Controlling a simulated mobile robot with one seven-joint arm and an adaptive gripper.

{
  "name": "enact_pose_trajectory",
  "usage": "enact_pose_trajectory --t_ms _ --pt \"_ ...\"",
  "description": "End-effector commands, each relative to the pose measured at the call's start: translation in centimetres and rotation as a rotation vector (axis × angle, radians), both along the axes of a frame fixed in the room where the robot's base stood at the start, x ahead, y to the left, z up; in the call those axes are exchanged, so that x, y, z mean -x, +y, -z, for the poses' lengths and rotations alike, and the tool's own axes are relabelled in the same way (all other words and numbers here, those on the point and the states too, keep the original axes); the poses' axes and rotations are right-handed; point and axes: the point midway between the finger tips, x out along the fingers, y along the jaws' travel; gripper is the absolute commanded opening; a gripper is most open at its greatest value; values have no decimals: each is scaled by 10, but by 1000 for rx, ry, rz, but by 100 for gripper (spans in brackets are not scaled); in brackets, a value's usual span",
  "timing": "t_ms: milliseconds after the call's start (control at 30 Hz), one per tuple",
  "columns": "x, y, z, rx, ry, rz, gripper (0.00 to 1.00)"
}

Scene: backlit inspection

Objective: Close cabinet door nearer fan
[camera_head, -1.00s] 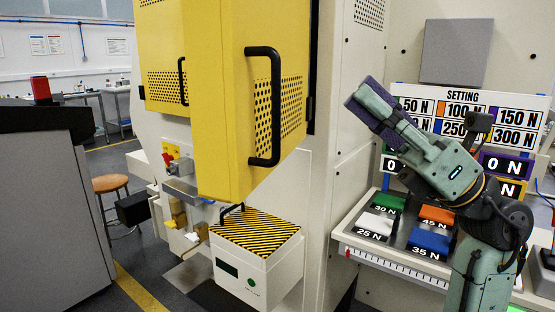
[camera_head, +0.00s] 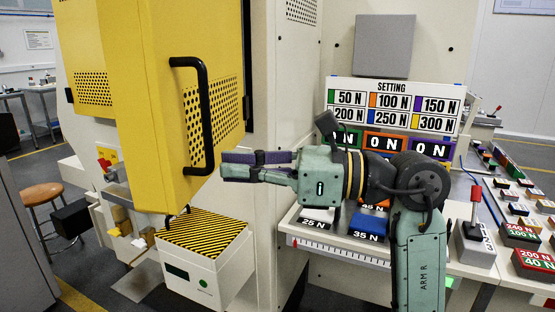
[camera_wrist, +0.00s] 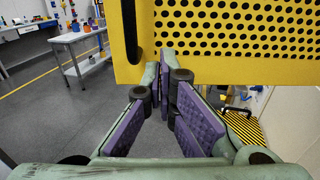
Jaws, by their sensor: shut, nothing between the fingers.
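A yellow cabinet door (camera_head: 150,100) with a perforated panel and a black vertical handle (camera_head: 203,120) stands swung open from the white machine. A second yellow perforated panel (camera_head: 92,88) shows behind it at the left. My gripper (camera_head: 225,164) is shut and empty, pointing left near the door's lower right corner, just right of the handle's lower end. In the wrist view my gripper (camera_wrist: 165,85) sits just below the door's lower edge (camera_wrist: 220,70), with a dark bar, apparently the handle (camera_wrist: 129,30), at upper left. Contact with the door cannot be told. No fan is identifiable.
A white box with a striped top (camera_head: 205,232) stands below the door. A ledge with labelled weight blocks (camera_head: 365,236) and a setting board (camera_head: 392,108) are at right. A stool (camera_head: 42,195) and open floor lie at left.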

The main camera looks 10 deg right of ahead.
Motion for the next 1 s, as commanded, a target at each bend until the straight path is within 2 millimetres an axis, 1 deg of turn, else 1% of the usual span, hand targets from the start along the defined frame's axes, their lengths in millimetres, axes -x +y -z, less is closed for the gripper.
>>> enact_pose_trajectory --t_ms 33,100,200,300,767,1000 --pt "-3 9 -3 1 0 -3 0" --pt "-6 19 -3 -1 0 -3 0" --pt "-10 29 -2 0 1 -2 0" --pt "-13 34 -1 0 1 0 0" --pt "-13 37 1 0 0 2 0" --pt "-11 37 2 2 -2 43 0"
